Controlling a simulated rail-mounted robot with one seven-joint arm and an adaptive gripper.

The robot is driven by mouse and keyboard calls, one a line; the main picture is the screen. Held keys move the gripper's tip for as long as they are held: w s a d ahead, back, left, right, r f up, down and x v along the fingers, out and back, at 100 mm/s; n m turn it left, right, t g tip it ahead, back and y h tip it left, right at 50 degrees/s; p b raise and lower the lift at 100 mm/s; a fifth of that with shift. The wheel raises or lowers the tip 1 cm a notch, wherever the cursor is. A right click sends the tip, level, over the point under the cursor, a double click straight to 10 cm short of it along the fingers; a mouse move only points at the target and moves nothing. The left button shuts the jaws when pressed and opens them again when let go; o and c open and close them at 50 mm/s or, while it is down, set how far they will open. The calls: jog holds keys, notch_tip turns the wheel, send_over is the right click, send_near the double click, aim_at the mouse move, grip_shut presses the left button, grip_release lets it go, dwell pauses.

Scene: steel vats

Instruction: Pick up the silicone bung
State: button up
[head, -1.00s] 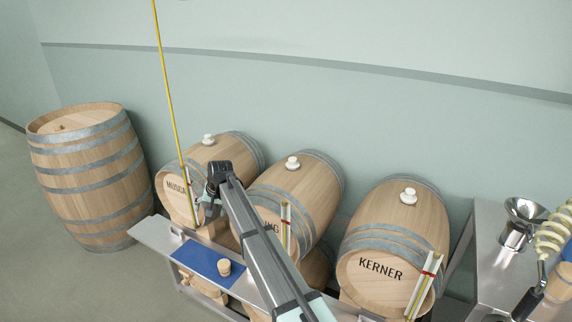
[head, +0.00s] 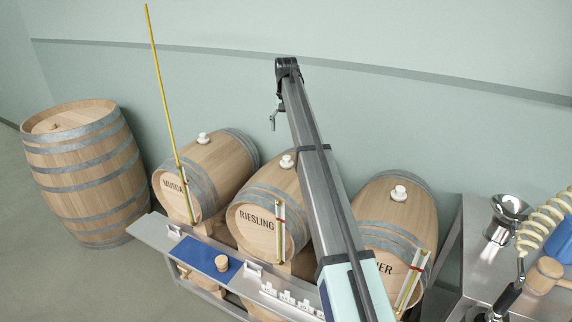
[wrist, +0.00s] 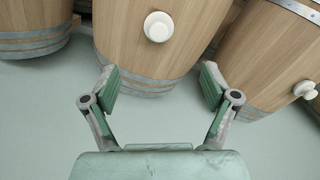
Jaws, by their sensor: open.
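White silicone bungs sit on the tops of three lying barrels: one on the left barrel (head: 203,138), one on the RIESLING barrel (head: 287,161) and one on the right barrel (head: 398,193). My gripper (head: 272,122) is raised, in front of the wall in the head view, above the RIESLING barrel's bung. In the wrist view my gripper (wrist: 158,80) is open and empty. A white bung (wrist: 158,27) on a barrel shows beyond the fingers, centred between them and apart from them. Another bung (wrist: 305,90) shows at the right edge.
A steel bench (head: 155,232) in front carries a blue mat (head: 197,256) with a small wooden plug (head: 222,263). A tall yellow rod (head: 160,85) rises at the left barrel. A steel table (head: 478,260) at right holds a funnel (head: 507,215), mallet (head: 548,272) and coiled hose (head: 545,220).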

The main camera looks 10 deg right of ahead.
aim_at(287, 157)
notch_tip(287, 157, down, 10)
jog(key=p, duration=0.2)
jog(key=shift+r+p, duration=0.15)
jog(key=shift+p, duration=0.15)
jog(key=shift+d+f+p, duration=0.15)
jog(key=shift+f+p, duration=1.1)
jog(key=shift+f, duration=1.3)
jog(key=c, duration=1.4)
